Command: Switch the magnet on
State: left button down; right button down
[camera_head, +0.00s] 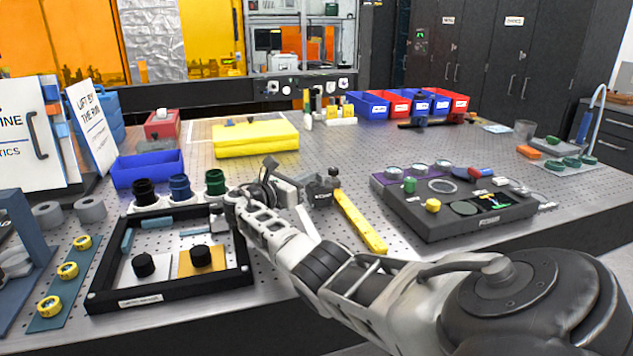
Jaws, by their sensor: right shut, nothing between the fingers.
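A dark block, which looks like the magnet base (322,194), stands on the perforated metal table near the middle, with a small knob (334,173) on its upper right. A yellow bar (360,222) lies beside it, running toward the front right. My right arm reaches in from the lower right, and its gripper (295,186) is just left of the dark block. The gripper is shut and empty. I cannot tell whether it touches the block, and its fingertips are small and partly hidden. The switch's position is too small to read. My left gripper is not in view.
A black-framed tray (170,300) with dark knobs lies left of my arm. A dark instrument case (455,225) stands to the right. Bare table shows between the cloth and the case.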

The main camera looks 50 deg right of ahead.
jog(key=a, duration=0.4)
jog(key=w+a, duration=0.1)
jog(key=a, duration=0.2)
jog(key=shift+w, duration=0.1)
dwell(0.4)
